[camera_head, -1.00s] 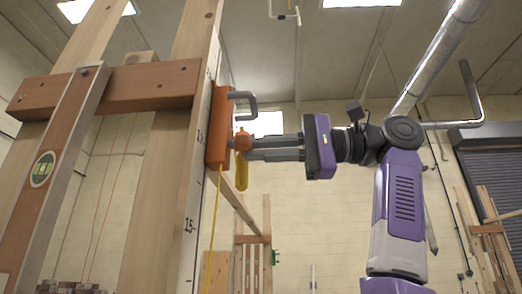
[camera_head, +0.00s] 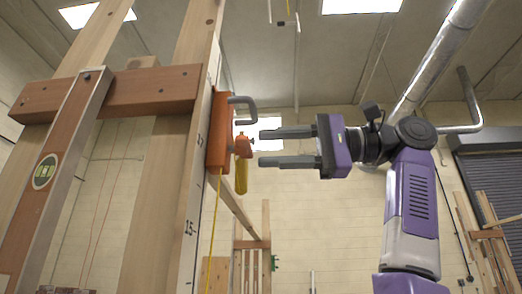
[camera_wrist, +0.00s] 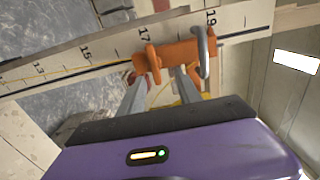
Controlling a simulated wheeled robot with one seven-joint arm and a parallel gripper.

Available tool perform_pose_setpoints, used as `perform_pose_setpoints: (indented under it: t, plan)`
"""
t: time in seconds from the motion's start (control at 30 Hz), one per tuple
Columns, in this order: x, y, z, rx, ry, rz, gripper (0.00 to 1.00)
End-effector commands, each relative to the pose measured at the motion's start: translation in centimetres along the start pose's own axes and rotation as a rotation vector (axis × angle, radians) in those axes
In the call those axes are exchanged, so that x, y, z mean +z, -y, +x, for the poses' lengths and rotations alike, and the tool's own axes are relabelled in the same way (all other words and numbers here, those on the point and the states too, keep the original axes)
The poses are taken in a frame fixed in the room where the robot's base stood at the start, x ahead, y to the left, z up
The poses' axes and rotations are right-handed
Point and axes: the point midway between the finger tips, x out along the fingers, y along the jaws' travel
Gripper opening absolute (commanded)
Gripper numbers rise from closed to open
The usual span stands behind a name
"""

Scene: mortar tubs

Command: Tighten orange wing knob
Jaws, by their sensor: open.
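The orange wing knob (camera_head: 243,147) sticks out from the right side of an orange block (camera_head: 218,130), which is mounted on the edge of an upright timber marked like a ruler. In the wrist view the knob (camera_wrist: 152,58) shows just beyond my fingertips, in front of the orange block (camera_wrist: 181,52). My gripper (camera_head: 262,148) is open and empty, its two grey fingers level to the right of the knob with a small gap. It also shows in the wrist view (camera_wrist: 163,76). How tight the knob is cannot be told.
A grey bent handle (camera_head: 243,103) juts out above the knob, close to the upper finger. A yellow cylinder (camera_head: 241,177) hangs just below the knob, and a yellow line runs down the timber. A spirit level (camera_head: 45,172) is at the left.

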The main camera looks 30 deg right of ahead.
Motion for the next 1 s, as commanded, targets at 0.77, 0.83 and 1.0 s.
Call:
perform_pose_setpoints:
  t: [0.77,0.83,1.0]
  plan:
    - [0.1,0.0,-5.0,0.0,0.001,0.0,0.4]
    - [0.1,0.0,-5.0,0.0,0.001,0.0,0.4]
    - [0.1,0.0,-5.0,0.0,0.001,-0.002,0.4]
